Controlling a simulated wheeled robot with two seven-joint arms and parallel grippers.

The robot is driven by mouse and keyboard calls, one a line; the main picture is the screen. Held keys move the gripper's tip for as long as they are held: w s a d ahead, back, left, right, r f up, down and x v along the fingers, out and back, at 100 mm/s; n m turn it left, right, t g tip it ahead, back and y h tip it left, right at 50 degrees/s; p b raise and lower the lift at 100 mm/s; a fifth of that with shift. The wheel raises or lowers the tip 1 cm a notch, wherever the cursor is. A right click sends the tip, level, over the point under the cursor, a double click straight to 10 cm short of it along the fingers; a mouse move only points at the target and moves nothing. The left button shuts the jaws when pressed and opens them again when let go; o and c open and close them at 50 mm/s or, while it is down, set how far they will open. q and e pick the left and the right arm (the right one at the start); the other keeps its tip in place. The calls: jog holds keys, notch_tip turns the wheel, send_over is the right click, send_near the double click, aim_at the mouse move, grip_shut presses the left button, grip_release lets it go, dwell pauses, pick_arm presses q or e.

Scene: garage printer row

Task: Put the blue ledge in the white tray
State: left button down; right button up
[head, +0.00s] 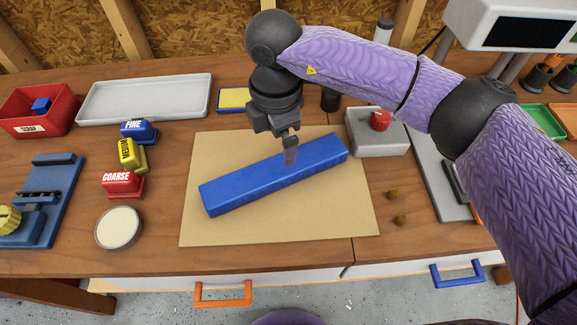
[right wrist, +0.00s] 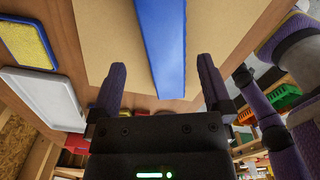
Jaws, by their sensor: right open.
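The blue ledge (head: 265,177) is a long blue bar lying diagonally on a tan mat. The white tray (head: 145,98) is shallow and looks empty, at the back left of the bench. My right gripper (head: 290,152) points down over the middle of the ledge. In the right wrist view my right gripper (right wrist: 161,75) is open, with the blue ledge (right wrist: 165,45) lying between the lines of its fingers; I cannot tell how far above it they are. The white tray also shows there (right wrist: 45,97). My left gripper is not in view.
The tan mat (head: 220,229) has bare room around the ledge. A red bin (head: 38,118), labelled FINE, MEDIUM and COARSE blocks, and a blue-and-yellow pad (head: 233,98) stand near the tray. A grey box with a red knob (head: 380,120) stands right of the mat.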

aim_at(276, 167)
jog(key=f, duration=0.2)
jog(key=f+b, duration=0.1)
jog(key=f, duration=0.5)
jog(key=shift+s+a+f+b, duration=0.2)
jog(key=shift+s+a+b, duration=0.1)
jog(key=shift+a+b, duration=0.1)
jog(key=shift+r, duration=0.1)
grip_shut()
